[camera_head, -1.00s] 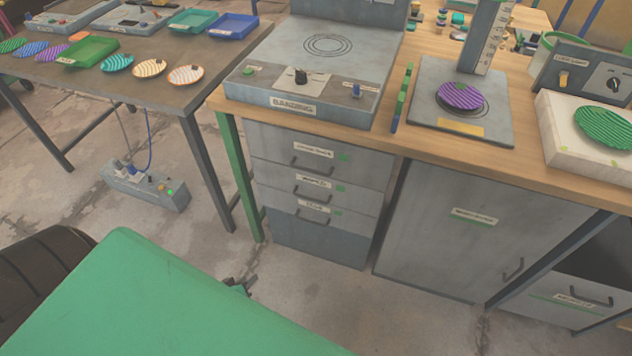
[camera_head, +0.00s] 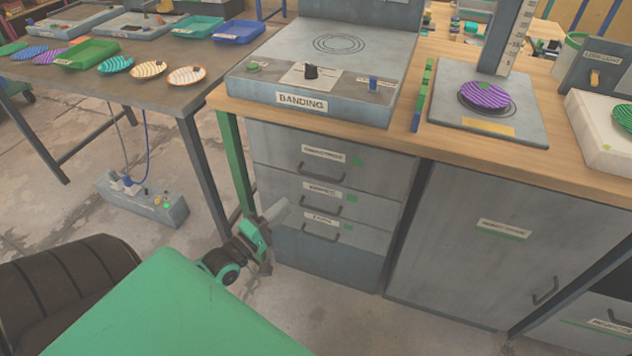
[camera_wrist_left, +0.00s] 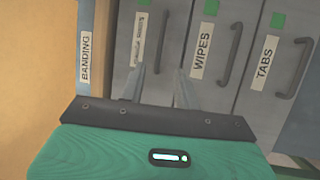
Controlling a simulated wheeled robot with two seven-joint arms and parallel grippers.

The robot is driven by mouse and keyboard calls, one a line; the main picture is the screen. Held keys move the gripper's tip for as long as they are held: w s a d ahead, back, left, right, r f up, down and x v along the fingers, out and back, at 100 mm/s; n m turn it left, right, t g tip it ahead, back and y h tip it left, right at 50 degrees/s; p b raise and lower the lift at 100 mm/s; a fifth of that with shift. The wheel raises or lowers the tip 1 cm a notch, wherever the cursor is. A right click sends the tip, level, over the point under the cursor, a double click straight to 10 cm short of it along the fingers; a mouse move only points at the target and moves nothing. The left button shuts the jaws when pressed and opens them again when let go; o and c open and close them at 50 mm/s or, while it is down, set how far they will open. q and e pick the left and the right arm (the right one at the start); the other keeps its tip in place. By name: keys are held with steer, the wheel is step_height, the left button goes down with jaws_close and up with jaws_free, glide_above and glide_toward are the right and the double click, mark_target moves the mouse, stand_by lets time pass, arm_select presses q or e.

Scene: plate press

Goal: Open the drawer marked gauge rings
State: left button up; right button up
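A grey three-drawer unit stands under the bench. Its top drawer (camera_head: 275,150) has a white label too small to read in the head view, a green mark and a dark bar handle (camera_head: 320,177). All drawers look shut. In the left wrist view the top drawer (camera_wrist_left: 118,50) is leftmost; its label is too oblique to read clearly. My left gripper (camera_head: 284,207) is in front of the unit's left side, near the lower drawers. In the left wrist view its two fingers (camera_wrist_left: 160,75) are apart with nothing between them, pointing toward the top drawer. My right gripper is out of view.
Below are the drawers marked WIPES (camera_wrist_left: 204,40) and TABS (camera_wrist_left: 265,62), each with a bar handle. The BANDING machine (camera_head: 302,102) sits on the bench above. A green bench leg (camera_head: 235,160) stands at left. A cabinet door (camera_head: 465,260) is at right.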

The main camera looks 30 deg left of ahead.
arm_select(q)
steer(key=x, duration=1.2)
steer(key=shift+w, duration=0.2)
steer(key=shift+c, duration=0.3)
jaws_close()
